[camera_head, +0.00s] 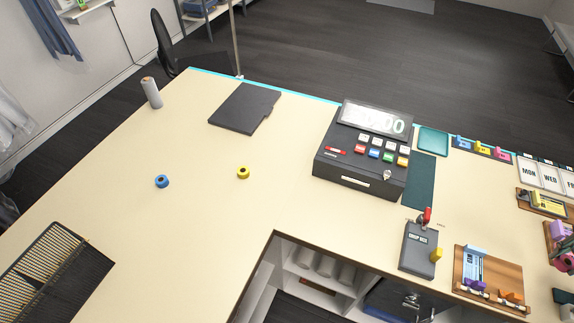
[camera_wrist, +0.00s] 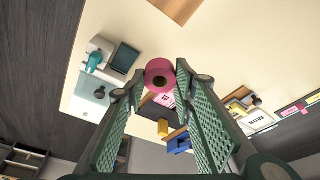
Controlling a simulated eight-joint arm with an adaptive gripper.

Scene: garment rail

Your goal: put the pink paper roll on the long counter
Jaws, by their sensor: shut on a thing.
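The pink paper roll (camera_wrist: 159,76) shows end-on in the wrist view, with a dark hole in its core. My gripper (camera_wrist: 160,84) has its green ribbed fingers closed on either side of the roll and grips it near the fingertips. The cream long counter (camera_head: 200,220) fills much of the head view; a cream surface (camera_wrist: 225,45) also lies behind the roll in the wrist view. I cannot tell how far the roll is above it. At the head view's right edge, a pink round shape (camera_head: 564,259) is partly cut off.
The left middle has bare room.

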